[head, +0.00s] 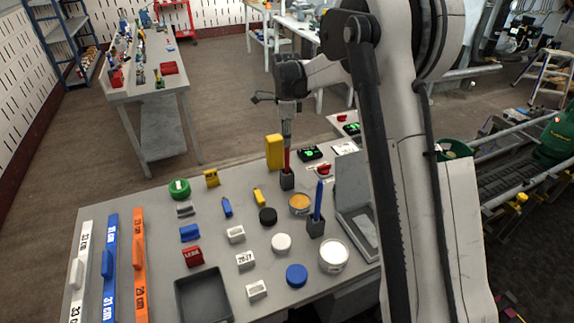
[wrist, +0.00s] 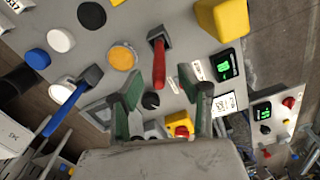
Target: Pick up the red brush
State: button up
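The red brush (head: 286,161) stands upright in a small dark holder (head: 287,181) near the table's far edge. In the wrist view, the red brush (wrist: 159,66) rises from its holder (wrist: 156,35), with its free end toward the gap between my fingers. My gripper (head: 287,134) is above the brush in the head view. In the wrist view, my gripper (wrist: 171,88) is open, its green-padded fingers wide apart with nothing held. I cannot tell exactly how far the brush top is from the fingertips.
A blue brush (head: 319,198) stands in another dark holder (head: 316,227) at the near right. A tall yellow block (head: 274,151) is close behind the red brush. An orange-topped round container (head: 300,203) and black disc (head: 268,216) lie nearer. A grey tray (head: 229,301) is at the front.

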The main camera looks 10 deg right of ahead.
aim_at(287, 163)
notch_tip(287, 163, down, 6)
jog(key=p, duration=0.1)
jog(key=shift+d, duration=0.2)
jog(key=shift+s, duration=0.15)
grip_shut()
